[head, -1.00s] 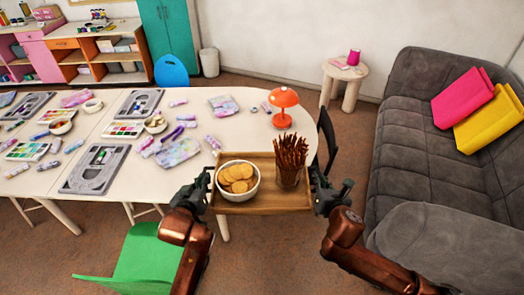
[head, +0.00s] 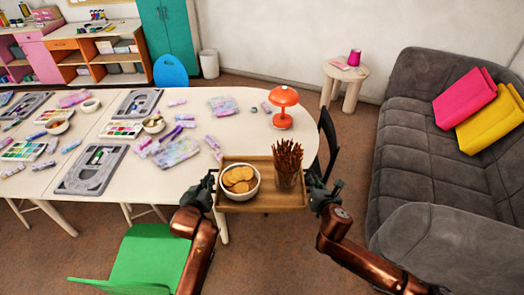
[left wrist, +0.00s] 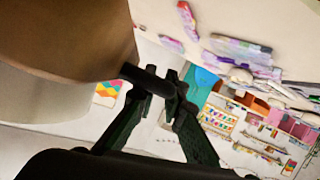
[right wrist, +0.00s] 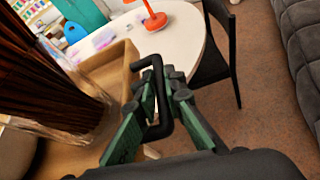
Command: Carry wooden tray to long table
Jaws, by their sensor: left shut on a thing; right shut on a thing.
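The wooden tray (head: 262,204) is held level between my two grippers, in front of the near rounded end of the long table (head: 205,195). It carries a white bowl of round crackers (head: 240,193) and a clear glass of brown sticks (head: 287,178), both upright. My left gripper (head: 208,184) is shut on the tray's left handle, a dark bar (left wrist: 147,80) in the left wrist view. My right gripper (head: 318,186) is shut on the right handle, a black bracket (right wrist: 158,90) in the right wrist view. The tray's far edge overlaps the table's edge in the head view; the height gap cannot be told.
An orange lamp (head: 283,105) stands at the table's right end. Grey bead boards (head: 92,168) and purple pieces (head: 175,152) lie further left. Black chair (head: 329,140) is right of the table, green chair (head: 150,258) at front left, grey sofa (head: 425,150) at right.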

